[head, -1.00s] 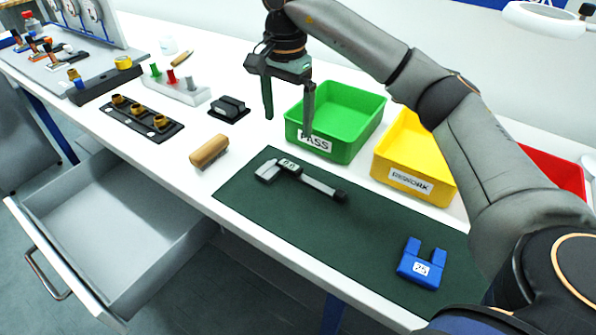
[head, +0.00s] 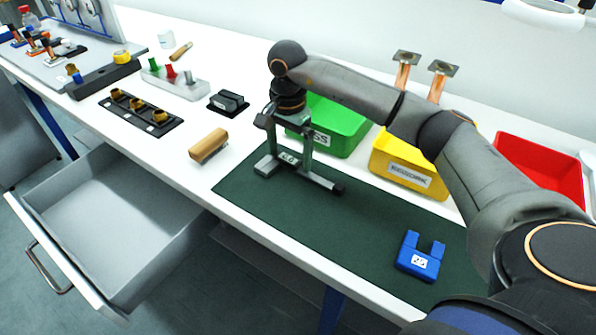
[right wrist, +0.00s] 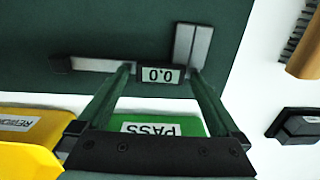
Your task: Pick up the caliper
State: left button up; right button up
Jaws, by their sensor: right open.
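The caliper (head: 321,181) lies flat on the dark green mat (head: 345,232), with its grey jaws at the left and a dark end at the right. My right gripper (head: 288,167) is open and points down over the caliper's display part. In the right wrist view the caliper's display (right wrist: 161,75) reads 0.0 and sits between the two fingertips of the gripper (right wrist: 160,71). I cannot tell whether the fingers touch it. My left gripper is not in view.
A green PASS bin (head: 341,126), a yellow bin (head: 399,172) and a red bin (head: 545,172) stand behind the mat. A blue U-shaped block (head: 418,263) lies on the mat's right part. A wooden-handled brush (head: 208,146) lies left of the mat. A drawer (head: 115,225) stands open below.

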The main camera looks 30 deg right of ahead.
jog(key=shift+c, duration=0.4)
grip_shut()
dwell(0.4)
